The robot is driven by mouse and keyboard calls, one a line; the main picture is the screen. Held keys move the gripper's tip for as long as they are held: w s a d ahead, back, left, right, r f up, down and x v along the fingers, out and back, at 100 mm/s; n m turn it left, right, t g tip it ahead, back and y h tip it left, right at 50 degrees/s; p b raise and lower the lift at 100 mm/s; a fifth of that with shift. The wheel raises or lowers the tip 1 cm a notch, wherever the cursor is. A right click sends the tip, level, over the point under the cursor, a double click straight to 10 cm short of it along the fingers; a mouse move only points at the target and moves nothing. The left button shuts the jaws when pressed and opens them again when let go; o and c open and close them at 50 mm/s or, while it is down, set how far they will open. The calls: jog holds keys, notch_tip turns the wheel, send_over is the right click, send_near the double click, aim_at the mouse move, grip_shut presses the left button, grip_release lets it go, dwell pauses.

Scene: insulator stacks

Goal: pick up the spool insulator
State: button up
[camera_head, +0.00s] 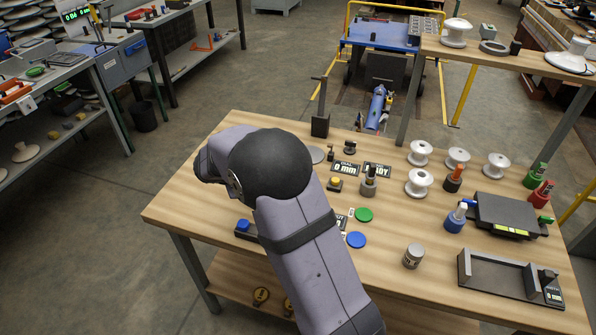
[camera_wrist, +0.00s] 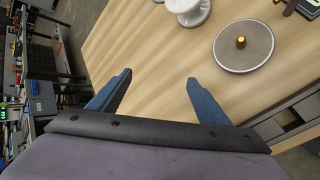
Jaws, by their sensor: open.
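Several white spool insulators stand upright on the wooden table in the head view: one at the back left (camera_head: 420,153), one behind centre (camera_head: 457,158), one at the right (camera_head: 495,166) and one nearer the front (camera_head: 419,183). In the wrist view a white spool-shaped piece (camera_wrist: 188,10) is cut off by the top edge, beyond the fingertips; I cannot tell which one it is. My gripper (camera_wrist: 157,79) shows two blue fingers spread apart with only bare tabletop between them. It touches no spool. In the head view my arm hides the gripper.
A grey disc with a brass knob (camera_wrist: 243,47) lies right of the fingers. Small bottles, a black device (camera_head: 507,212), a black tray (camera_head: 490,277) and a grey can (camera_head: 413,256) occupy the table's right side. A raised shelf (camera_head: 500,60) borders the back right.

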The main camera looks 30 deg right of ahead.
jog(key=d+f+n+h, duration=0.1)
jog(key=d+f+n+g+h, duration=0.1)
jog(key=d, duration=0.1)
jog(key=d+h, duration=0.1)
jog(key=d, duration=0.1)
jog(key=shift+d+f+n+h, duration=0.1)
jog(key=shift+f+n+h, duration=0.3)
jog(key=d+h, duration=0.1)
jog(key=s+d+n+h, duration=0.1)
jog(key=d+n+g+h, duration=0.1)
jog(key=d, duration=0.1)
jog(key=shift+s+r, duration=0.25)
jog(key=shift+r, duration=0.05)
jog(key=shift+s+d+r+n+g+h, duration=0.2)
jog(key=shift+d+n+g+h, duration=0.1)
jog(key=shift+d+h, duration=0.2)
jog(key=shift+p+x, duration=1.3)
jog(key=shift+x, duration=2.35)
jog(key=shift+w+a+f, duration=0.15)
jog(key=c, duration=1.3)
